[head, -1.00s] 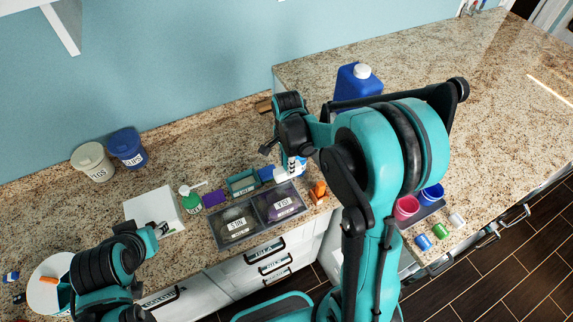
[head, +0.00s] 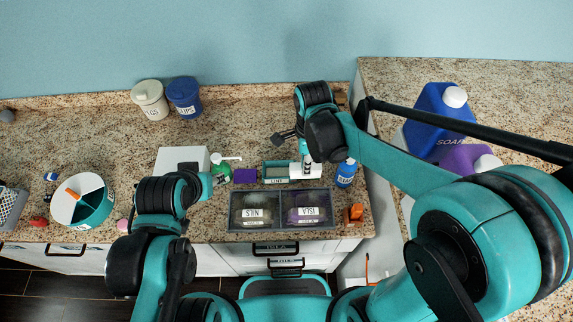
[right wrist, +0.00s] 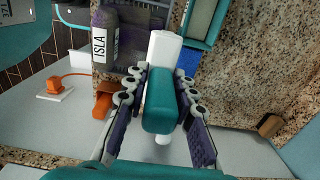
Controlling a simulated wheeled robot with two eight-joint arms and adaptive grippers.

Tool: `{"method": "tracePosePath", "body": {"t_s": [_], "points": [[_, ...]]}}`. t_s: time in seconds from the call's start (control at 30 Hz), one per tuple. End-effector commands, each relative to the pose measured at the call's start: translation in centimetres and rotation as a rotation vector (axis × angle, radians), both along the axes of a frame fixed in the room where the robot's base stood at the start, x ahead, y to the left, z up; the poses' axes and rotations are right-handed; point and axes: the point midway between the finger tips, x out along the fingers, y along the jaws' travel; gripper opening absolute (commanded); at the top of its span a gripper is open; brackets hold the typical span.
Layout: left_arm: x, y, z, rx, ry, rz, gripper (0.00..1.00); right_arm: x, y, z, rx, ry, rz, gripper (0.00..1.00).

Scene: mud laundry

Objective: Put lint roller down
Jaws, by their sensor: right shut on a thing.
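The lint roller (right wrist: 160,98) has a teal handle and a white roll (right wrist: 164,47). My right gripper (right wrist: 155,105) is shut on its handle in the right wrist view. In the head view, the right gripper (head: 306,152) is above the counter, by the right end of a teal tray labelled LINT (head: 276,180), with the white roll (head: 299,174) below it. Whether the roller touches anything below cannot be told. My left gripper (head: 192,167) is by a white box; its fingers are too small to read.
A dark two-part tray (head: 282,224) labelled NILS and ISLA is in front. A blue bottle (head: 346,173) and an orange object (head: 354,213) stand at right. A purple block (head: 245,175), green spray bottle (head: 219,172) and white box (head: 168,158) are left. Bare counter lies behind.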

Motion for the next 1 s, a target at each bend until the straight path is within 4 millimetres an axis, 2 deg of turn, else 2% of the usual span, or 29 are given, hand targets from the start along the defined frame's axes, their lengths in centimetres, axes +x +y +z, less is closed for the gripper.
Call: {"method": "tracePosePath", "body": {"t_s": [0.2, 0.4, 0.63, 0.83, 1.0], "points": [[0.0, 0.0, -1.0, 0.000, 0.000, 0.000, 0.40, 3.8, 4.0, -3.4, 0.000, -0.001, 0.004, 0.00], [0.0, 0.0, -1.4, 0.000, 0.000, 0.000, 0.40, 6.2, 6.5, -5.4, 0.000, 0.000, 0.002, 0.00], [0.0, 0.0, -1.6, 0.000, 0.000, 0.000, 0.40, 6.8, 7.2, -6.6, 0.000, 0.000, 0.001, 0.00], [0.0, 0.0, -2.3, 0.000, 0.000, 0.000, 0.40, 6.8, 7.2, -9.5, 0.000, 0.000, 0.001, 0.00], [0.0, 0.0, -2.3, 0.000, 0.000, 0.000, 0.40, 6.8, 7.2, -9.9, 0.000, -0.001, 0.001, 0.00]]}}
